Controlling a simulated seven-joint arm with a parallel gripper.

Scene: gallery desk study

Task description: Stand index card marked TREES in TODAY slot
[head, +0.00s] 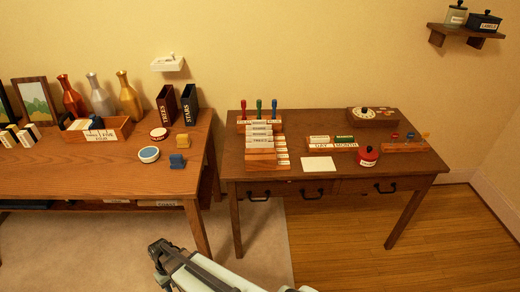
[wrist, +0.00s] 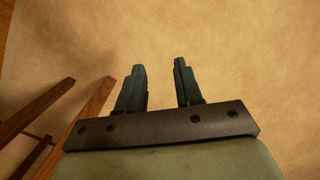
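A stepped wooden rack (head: 262,157) stands on the left part of the right-hand desk. Several pale cards (head: 258,140) with dark lettering stand in its tiers. Their lettering is too small to read surely, so I cannot tell which card is marked TREES or which slot is TODAY. A blank-looking white card (head: 319,165) lies flat on the desk right of the rack. My gripper (head: 158,246) is low in front of the desks, above the pale rug, well away from the rack. In the wrist view its two fingers (wrist: 160,88) are apart with nothing between them.
The right-hand desk (head: 345,172) also bears DAY and MONTH blocks (head: 332,147), a red pot (head: 367,156) and a round dial (head: 372,115). The left-hand table (head: 100,175) holds vases, a wooden card box (head: 105,134) and dark upright holders marked TREES (head: 166,106) and STARS (head: 189,106).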

